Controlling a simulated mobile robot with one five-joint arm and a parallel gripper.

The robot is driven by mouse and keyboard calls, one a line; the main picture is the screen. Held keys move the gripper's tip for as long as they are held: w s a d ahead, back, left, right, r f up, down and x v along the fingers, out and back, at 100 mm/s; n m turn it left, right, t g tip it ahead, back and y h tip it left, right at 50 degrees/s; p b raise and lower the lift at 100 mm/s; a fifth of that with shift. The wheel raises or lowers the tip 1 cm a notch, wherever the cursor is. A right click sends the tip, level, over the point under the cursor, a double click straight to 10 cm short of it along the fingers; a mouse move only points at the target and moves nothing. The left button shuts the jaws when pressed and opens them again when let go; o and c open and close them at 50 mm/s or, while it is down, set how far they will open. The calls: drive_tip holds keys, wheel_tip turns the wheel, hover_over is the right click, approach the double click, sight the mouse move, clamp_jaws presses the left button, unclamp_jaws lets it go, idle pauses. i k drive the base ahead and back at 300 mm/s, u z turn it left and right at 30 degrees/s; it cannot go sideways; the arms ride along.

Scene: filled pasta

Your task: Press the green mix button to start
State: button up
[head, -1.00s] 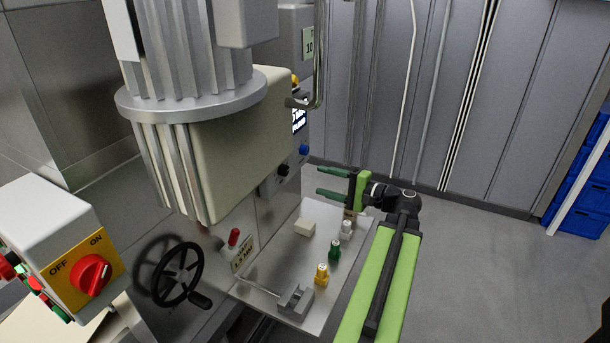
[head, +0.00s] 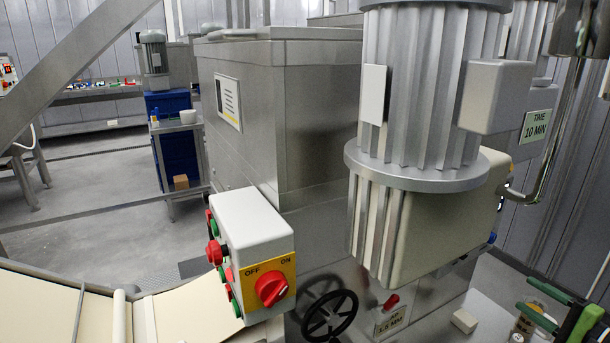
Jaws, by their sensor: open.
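A white control box (head: 250,225) is at the centre left, with a red rotary switch (head: 271,288) on a yellow OFF/ON plate. Its left side carries red and green push buttons, seen at a steep angle. One green button (head: 237,308) shows at the lower front edge of that side. No label is legible there, so I cannot tell which is the mix button. My gripper (head: 526,293) is at the lower right edge, open, its green fingers apart and pointing left. It is well to the right of the box, beyond the handwheel, touching none of the buttons.
A ribbed steel motor housing (head: 420,100) rises between the box and my gripper. Below it are a black handwheel (head: 328,315) and a small red knob (head: 391,301). A pale block (head: 465,321) sits on the steel shelf. A cream conveyor belt (head: 40,310) lies at lower left.

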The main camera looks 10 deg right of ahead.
sight(214, 225)
drive_tip(key=k, duration=0.95)
